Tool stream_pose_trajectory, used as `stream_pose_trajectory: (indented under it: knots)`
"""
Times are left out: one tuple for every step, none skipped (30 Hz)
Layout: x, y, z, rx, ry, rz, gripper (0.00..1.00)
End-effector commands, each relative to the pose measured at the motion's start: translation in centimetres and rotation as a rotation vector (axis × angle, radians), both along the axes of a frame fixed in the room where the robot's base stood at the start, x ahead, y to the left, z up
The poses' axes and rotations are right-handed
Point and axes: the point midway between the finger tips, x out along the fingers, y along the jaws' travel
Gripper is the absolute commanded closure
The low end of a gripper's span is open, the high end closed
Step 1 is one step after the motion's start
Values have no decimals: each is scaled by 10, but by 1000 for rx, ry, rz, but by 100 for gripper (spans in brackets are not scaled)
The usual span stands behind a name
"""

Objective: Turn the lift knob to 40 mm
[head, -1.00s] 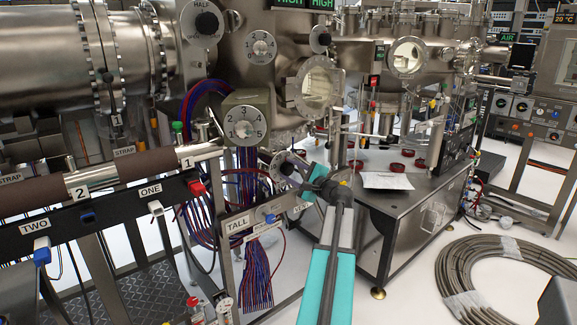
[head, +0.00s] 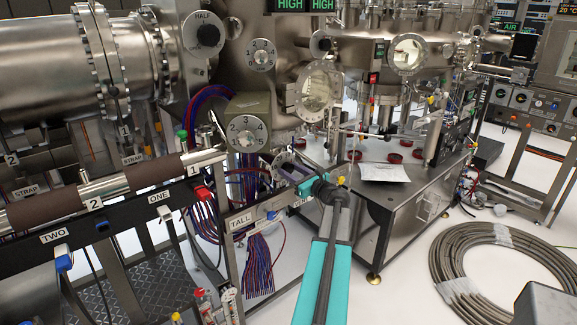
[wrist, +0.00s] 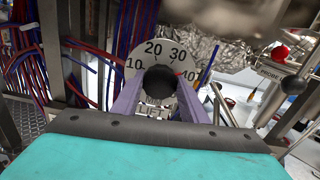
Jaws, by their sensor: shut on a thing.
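The lift knob (wrist: 160,80) is black and sits at the middle of a pale round dial marked 10, 20, 30 and 40 (wrist: 137,56). A small red mark shows on the knob's right side, close to the 40. The LIFT label (wrist: 152,111) is below, partly hidden. My gripper (wrist: 160,88) has its two purple fingers on either side of the knob and is shut on it.
A wire bundle (wrist: 85,60) hangs left of the dial, and crumpled foil (wrist: 212,38) is above right. In the head view a steel bench (head: 385,215) is close to my arm's right, and a hose coil (head: 500,265) lies on the floor.

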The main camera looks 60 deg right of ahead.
Motion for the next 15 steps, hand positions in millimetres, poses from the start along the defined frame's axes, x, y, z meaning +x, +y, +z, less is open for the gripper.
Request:
stream_pose_trajectory:
  knots:
    - [3, 2, 6, 35, -15, 8, 83]
    - [3, 2, 6, 54, -22, 8, 83]
    - [3, 2, 5, 79, -30, 8, 83]
    - [3, 2, 5, 95, -34, 8, 83]
    - [3, 2, 4, 110, -39, 8, 83]
    - [3, 2, 4, 128, -45, 8, 83]
    - [3, 2, 4, 141, -49, 8, 83]
    - [3, 2, 4, 151, -53, 8, 83]
    - [3, 2, 4, 163, -57, 8, 83]
    - [3, 2, 3, 172, -60, 8, 83]
    - [3, 2, 3, 179, -62, 8, 83]
    - [3, 2, 3, 186, -65, 8, 83]
    - [3, 2, 3, 190, -66, 8, 83]
    - [3, 2, 3, 194, -67, 8, 83]
    - [3, 2, 2, 197, -68, 8, 83]
